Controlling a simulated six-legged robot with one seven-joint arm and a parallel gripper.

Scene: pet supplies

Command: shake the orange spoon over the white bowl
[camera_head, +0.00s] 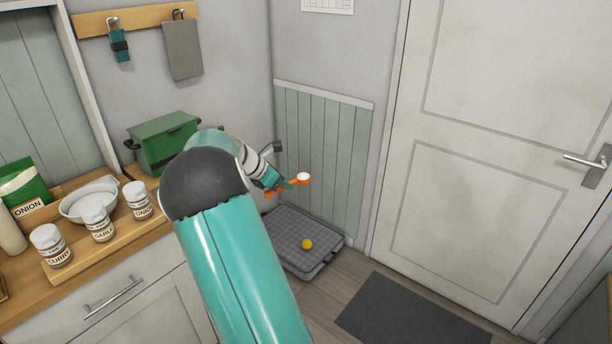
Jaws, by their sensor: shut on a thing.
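My gripper (288,184) is shut on the orange spoon (292,181) and holds it in the air to the right of the counter. The spoon's bowl end points right and carries something white. The white bowl (75,204) stands on a wooden tray on the counter at the left, well apart from the spoon. My teal arm crosses the middle of the picture and hides part of the counter's right end.
Jars labelled curry (50,247), garlic (97,221) and onion (137,201) stand around the bowl. A green box (163,143) stands behind. A door (470,130) is at the right.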

